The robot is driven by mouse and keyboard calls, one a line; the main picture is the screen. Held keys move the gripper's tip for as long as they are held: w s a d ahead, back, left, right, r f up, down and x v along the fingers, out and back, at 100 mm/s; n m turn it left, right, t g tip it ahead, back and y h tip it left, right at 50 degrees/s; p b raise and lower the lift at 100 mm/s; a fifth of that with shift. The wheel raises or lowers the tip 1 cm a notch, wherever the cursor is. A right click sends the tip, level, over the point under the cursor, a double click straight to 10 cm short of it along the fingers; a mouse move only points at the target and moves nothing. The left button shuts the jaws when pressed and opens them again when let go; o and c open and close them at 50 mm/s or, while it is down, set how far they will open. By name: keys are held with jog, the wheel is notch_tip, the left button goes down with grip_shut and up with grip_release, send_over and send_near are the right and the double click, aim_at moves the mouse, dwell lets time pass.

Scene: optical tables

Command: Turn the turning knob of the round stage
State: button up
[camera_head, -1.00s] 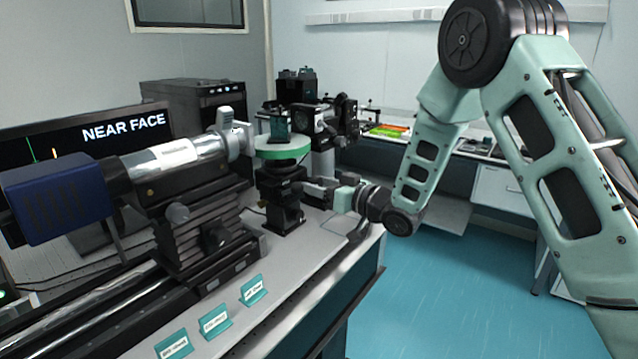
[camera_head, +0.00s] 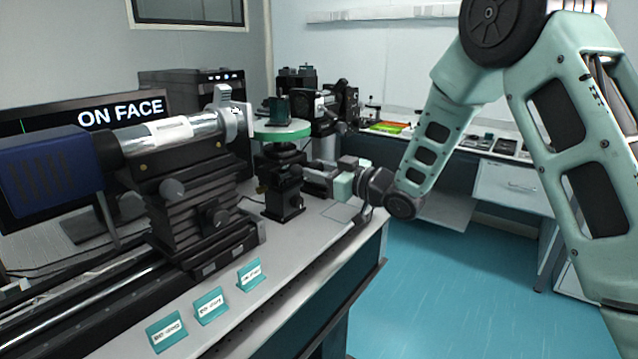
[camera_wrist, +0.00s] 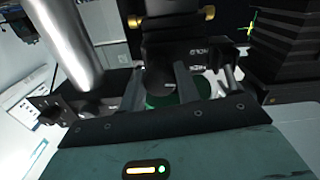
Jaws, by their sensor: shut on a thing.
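The round stage (camera_head: 283,131) is a disc with a green rim on a black post mount, standing on the optical table. My gripper (camera_head: 308,178) reaches in from the right at the stage's black mount, below the disc. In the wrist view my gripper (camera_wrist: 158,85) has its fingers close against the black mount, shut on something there. A green round surface shows behind the fingers in the wrist view.
A silver tube with a blue camera (camera_head: 50,172) stands left of the stage on a black rail. A monitor (camera_head: 95,113) behind it reads "ON FACE". Small teal label stands (camera_head: 208,305) line the table's front edge. Floor at right is clear.

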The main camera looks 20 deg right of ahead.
jog(key=shift+n+b, duration=0.3)
jog(key=shift+n, duration=0.1)
jog(key=o, duration=1)
jog(key=shift+s+d, duration=0.1)
jog(key=b+v, duration=0.2)
jog(key=v, duration=1.5)
jog(key=shift+s, duration=0.1)
